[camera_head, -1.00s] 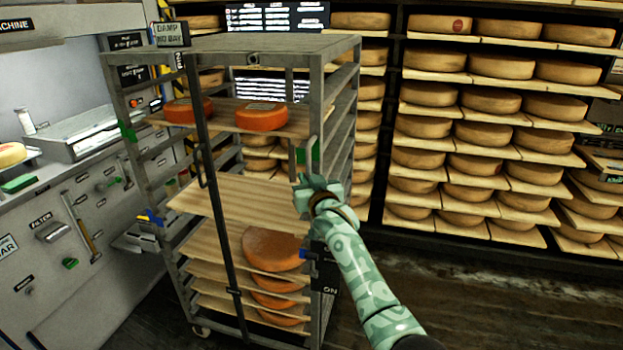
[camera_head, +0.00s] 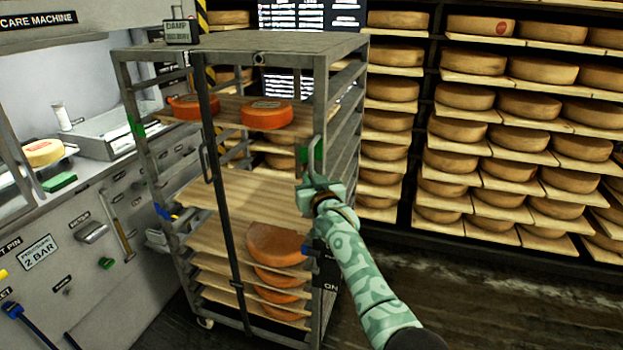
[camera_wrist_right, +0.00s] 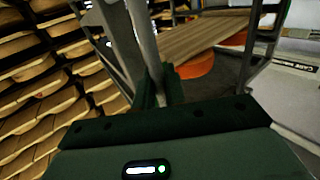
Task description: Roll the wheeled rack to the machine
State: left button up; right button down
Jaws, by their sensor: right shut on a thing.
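The wheeled rack (camera_head: 240,52) is a grey metal frame standing upright in the middle of the head view. It bears wooden boards with orange cheese wheels (camera_head: 267,114) on the upper and lower levels. My right gripper (camera_head: 312,184) is shut on the rack's right front handle (camera_head: 316,150), beside a green patch. The right wrist view shows the gripper's dark fingers (camera_wrist_right: 155,88) around a grey upright bar. The machine (camera_head: 70,255) is the grey panelled unit at the left, with a sign reading "CARE MACHINE" (camera_head: 38,20). My left gripper is not in view.
Shelves of cheese wheels (camera_head: 500,105) fill the back and right. A blue-handled lever (camera_head: 14,310) and a hammer-like tool (camera_head: 122,237) are on the machine's front. Dark floor (camera_head: 480,305) is clear at the lower right.

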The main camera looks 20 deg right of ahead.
jog(key=shift+s+d+f, duration=0.15)
jog(key=shift+d+f, duration=0.05)
jog(key=shift+f, duration=0.15)
jog(key=shift+s+d+r, duration=0.15)
jog(key=shift+s+d, duration=0.05)
jog(key=shift+d, duration=0.05)
jog(key=c, duration=1.7)
grip_release()
jog(key=shift+o, duration=0.9)
jog(key=shift+r, duration=0.2)
